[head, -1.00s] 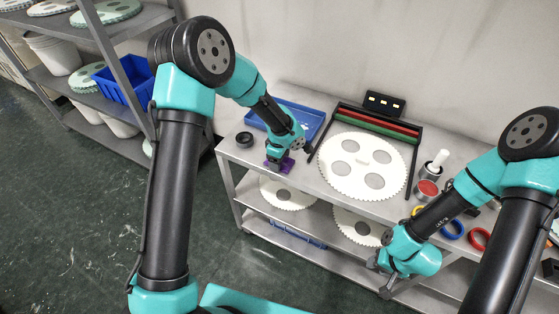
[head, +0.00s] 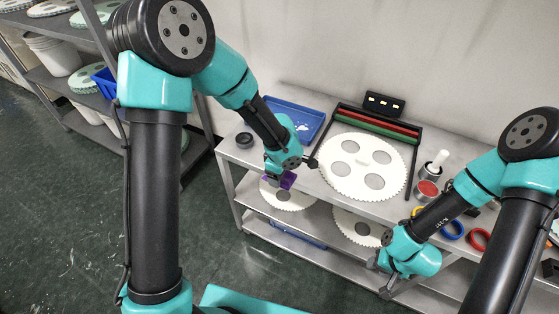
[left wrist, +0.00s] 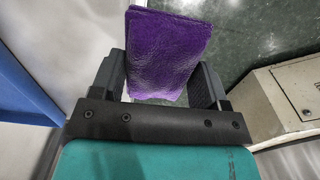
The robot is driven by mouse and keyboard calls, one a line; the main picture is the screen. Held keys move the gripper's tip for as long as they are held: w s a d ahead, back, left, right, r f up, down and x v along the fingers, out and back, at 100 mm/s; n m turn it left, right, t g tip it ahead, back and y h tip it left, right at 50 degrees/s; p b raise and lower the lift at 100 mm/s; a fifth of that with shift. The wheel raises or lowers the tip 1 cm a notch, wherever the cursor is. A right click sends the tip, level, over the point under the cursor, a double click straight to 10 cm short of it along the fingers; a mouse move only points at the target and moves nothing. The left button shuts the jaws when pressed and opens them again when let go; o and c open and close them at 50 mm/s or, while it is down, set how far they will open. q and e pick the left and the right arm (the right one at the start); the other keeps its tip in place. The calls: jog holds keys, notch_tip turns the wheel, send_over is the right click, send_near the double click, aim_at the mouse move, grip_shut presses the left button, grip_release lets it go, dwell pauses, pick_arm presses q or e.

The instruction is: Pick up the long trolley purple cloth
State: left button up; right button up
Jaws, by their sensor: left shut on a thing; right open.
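The purple cloth (left wrist: 167,52) shows large in the left wrist view, a flat folded pad between the two fingers. It also shows in the head view (head: 287,181), small and partly hidden by my gripper, near the front edge of the trolley top. My left gripper (left wrist: 162,80) is shut on the cloth; in the head view it (head: 280,176) holds it. My right gripper (head: 381,280) is open and empty, low in front of the trolley's right part. The trolley (head: 330,203) is long and grey, with a lower shelf.
A large white toothed disc (head: 358,150) with holes lies on the trolley top. A blue tray (head: 300,117) and a black ring (head: 244,140) lie at the left. A red-topped tin (head: 427,190) and coloured rings (head: 480,238) are at the right. A rack (head: 60,25) stands at the far left.

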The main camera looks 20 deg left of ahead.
pick_arm(q)
jog(key=s+d, duration=0.1)
jog(key=s, duration=0.5)
jog(key=shift+d+r, duration=0.25)
jog(key=shift+d, duration=0.1)
jog(key=shift+s, duration=0.1)
